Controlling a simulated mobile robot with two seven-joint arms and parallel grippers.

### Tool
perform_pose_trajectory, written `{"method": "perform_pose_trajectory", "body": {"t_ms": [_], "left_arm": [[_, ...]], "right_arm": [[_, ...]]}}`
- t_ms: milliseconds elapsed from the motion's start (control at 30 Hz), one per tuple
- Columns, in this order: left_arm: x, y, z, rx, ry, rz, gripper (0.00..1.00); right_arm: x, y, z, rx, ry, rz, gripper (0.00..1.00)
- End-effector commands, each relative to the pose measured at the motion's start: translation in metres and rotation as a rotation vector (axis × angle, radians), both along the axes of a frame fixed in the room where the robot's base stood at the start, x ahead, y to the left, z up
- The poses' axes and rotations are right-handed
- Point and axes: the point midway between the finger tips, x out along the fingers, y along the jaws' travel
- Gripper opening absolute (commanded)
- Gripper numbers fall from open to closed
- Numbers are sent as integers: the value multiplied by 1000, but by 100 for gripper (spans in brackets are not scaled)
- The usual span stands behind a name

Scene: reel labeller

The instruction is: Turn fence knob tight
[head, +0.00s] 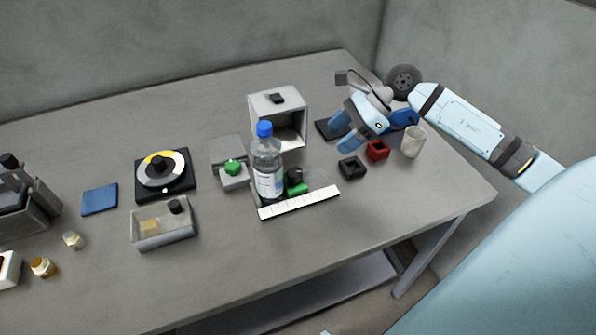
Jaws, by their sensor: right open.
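A white marked strip (300,202) lies along the front of a small grey plate in the middle of the table. Behind it is a green block with a black knob (295,175) on top, which looks like the fence knob. A clear bottle (268,170) with a blue cap stands upright just left of the knob and partly hides that area. My right gripper (342,133) is open and empty, to the right of the knob and apart from it. Whether the knob is tight cannot be told. My left gripper is out of view.
A grey open box (278,104) stands behind the bottle. A black cup (352,167), a red cup (377,150) and a pale cup (413,141) sit near my right gripper. A green button box (233,175) and a dial (164,172) are left. The front right table is clear.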

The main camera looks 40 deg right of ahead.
Motion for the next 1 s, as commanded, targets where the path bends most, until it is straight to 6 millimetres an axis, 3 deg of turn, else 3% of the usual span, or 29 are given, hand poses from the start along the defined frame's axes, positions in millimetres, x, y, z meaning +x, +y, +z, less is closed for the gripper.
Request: {"method": "perform_pose_trajectory", "body": {"t_ms": [600, 1000], "left_arm": [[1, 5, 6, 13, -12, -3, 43], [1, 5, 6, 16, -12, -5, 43]], "right_arm": [[33, 75, -79, 6, 1, 1, 65], [39, 87, -95, 2, 0, 1, 65]]}}
